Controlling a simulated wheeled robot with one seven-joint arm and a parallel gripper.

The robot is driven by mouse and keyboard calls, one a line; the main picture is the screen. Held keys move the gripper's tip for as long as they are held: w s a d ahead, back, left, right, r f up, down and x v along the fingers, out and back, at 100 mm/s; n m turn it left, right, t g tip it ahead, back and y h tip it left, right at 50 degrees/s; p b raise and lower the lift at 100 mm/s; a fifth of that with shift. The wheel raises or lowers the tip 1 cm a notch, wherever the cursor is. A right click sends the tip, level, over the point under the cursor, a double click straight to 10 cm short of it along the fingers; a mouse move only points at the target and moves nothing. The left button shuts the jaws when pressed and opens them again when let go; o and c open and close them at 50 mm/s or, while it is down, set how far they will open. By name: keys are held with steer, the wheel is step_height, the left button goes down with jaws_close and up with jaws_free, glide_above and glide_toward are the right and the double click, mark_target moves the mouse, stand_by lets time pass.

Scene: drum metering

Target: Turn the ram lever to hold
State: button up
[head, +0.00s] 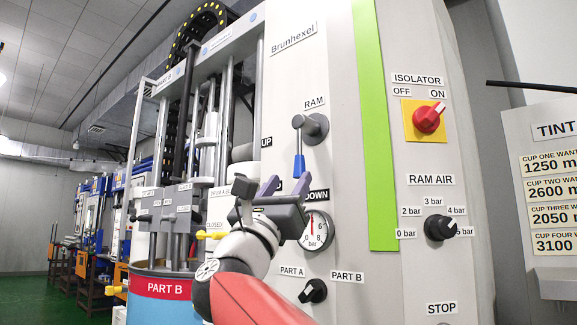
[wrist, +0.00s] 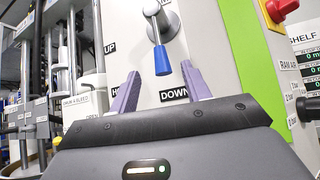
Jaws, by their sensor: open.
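The ram lever (head: 299,160) hangs from a grey hub under the RAM label, its blue handle end pointing down. In the wrist view the blue lever end (wrist: 162,62) points toward the DOWN label (wrist: 174,95). The UP label (wrist: 110,47) is at upper left, and the hold label is mostly hidden behind a finger. My gripper (head: 287,186) is open, its purple fingers just below the lever end. In the wrist view my gripper (wrist: 159,77) has one finger on each side of the lever end, with gaps; no contact is clear.
A pressure gauge (head: 316,232) and a PART A/PART B selector (head: 313,291) sit below the lever. The red isolator knob (head: 428,119) and black ram air knob (head: 439,227) are to the right. A PART B drum (head: 160,289) and posts stand left.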

mark_target(296, 170)
steer(key=p+x, duration=0.3)
steer(key=x, duration=0.3)
steer(key=shift+w+d+r, duration=0.15)
steer(key=shift+r, duration=0.15)
jaws_close()
